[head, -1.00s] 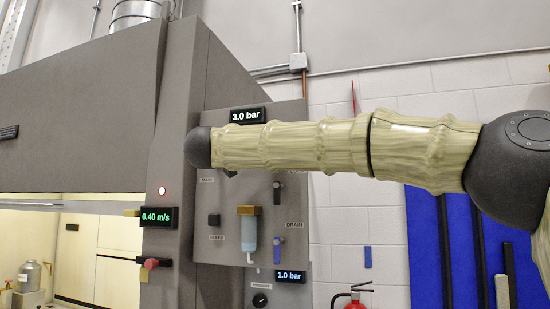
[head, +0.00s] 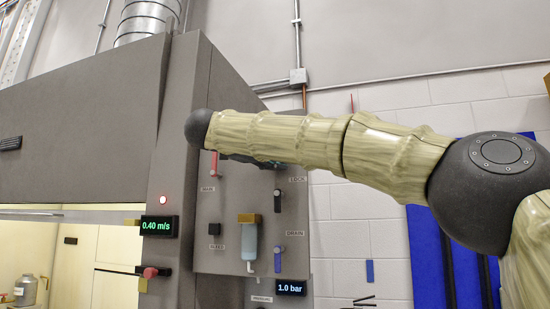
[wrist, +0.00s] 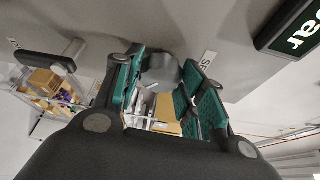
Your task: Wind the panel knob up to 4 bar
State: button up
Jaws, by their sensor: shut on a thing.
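The panel knob (wrist: 163,72) is a grey round knob on the grey panel, seen in the wrist view between my finger pads. My gripper (wrist: 168,84), with teal pads, is shut on it. In the head view my forearm covers the knob, and only a sliver of teal shows below the arm. The pressure display (wrist: 295,28) is cut off at the upper right of the wrist view; only "bar" is readable, not its number. My arm hides that display in the head view. A partly covered label (wrist: 208,58) is beside the knob.
The panel also carries a red lever (head: 214,163), a black lever (head: 277,201), a blue drain lever (head: 278,258) and a filter bowl (head: 249,238). A lower display (head: 290,288) reads 1.0 bar. A dark lever (wrist: 46,61) stands left of my gripper in the wrist view.

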dwell(0.4)
jog(key=o, duration=1)
jog(key=shift+a, duration=0.1)
jog(key=v, duration=1.2)
